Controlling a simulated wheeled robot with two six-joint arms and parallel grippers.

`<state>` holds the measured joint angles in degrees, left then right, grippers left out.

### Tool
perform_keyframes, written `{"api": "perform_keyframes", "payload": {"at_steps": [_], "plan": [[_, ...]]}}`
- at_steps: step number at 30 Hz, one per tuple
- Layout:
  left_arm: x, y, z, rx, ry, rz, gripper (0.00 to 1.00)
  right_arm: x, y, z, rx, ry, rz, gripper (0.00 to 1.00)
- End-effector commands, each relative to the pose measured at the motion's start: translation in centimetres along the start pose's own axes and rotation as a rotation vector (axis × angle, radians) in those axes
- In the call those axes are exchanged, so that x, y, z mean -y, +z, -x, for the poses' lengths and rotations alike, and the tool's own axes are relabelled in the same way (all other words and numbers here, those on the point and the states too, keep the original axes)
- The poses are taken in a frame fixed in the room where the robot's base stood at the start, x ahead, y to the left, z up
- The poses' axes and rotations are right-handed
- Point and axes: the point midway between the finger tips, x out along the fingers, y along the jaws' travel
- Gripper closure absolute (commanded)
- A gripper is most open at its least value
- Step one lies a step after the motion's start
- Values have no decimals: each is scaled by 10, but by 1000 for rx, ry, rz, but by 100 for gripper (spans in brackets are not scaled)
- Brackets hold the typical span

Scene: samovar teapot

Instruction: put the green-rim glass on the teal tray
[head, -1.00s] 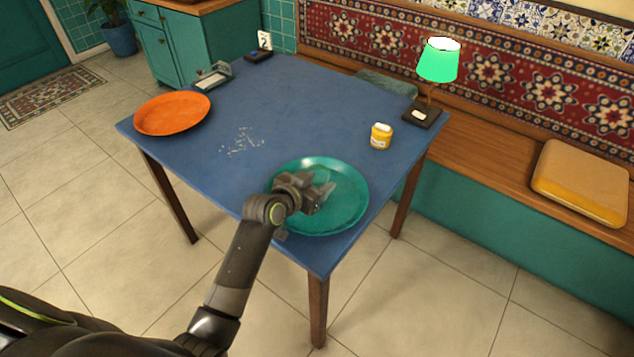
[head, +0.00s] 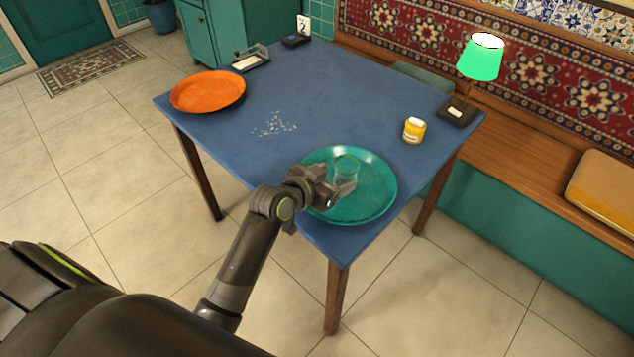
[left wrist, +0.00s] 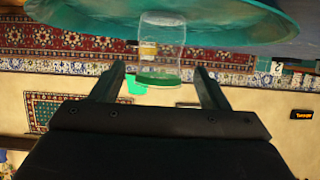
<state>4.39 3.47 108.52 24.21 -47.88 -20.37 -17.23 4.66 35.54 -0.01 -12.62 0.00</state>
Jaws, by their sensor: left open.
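The clear green-rim glass (head: 346,168) stands on the teal tray (head: 378,196), at the near right of the blue table. My left gripper (head: 342,191) is open over the near left part of the tray, beside the glass. In the left wrist view, which looks upside down, the glass (left wrist: 161,60) has its green rim towards me. The rim lies between the two fingertips in the picture, with a gap on each side. The tray (left wrist: 90,22) spans the top of that view. My right gripper is not in view.
An orange tray (head: 208,91) lies at the far left of the blue table (head: 300,88). A yellow jar (head: 414,130) and a green-shaded lamp (head: 481,58) stand to the right, behind the teal tray. White bits (head: 274,124) lie mid-table. The table centre is otherwise clear.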

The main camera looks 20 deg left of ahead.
Motion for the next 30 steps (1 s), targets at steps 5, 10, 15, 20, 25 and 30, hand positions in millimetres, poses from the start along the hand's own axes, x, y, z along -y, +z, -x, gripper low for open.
{"api": "perform_keyframes", "payload": {"at_steps": [5,10,15,20,25,30], "plan": [[0,0,33,1,-1,-1,31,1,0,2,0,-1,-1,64],[0,0,55,0,-1,-2,31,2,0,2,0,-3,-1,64],[0,0,65,1,0,-1,31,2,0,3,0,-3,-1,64],[0,0,67,1,1,0,31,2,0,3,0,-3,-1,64],[0,0,67,1,1,0,31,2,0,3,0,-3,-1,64],[0,0,66,1,0,0,31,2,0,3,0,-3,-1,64]]}}
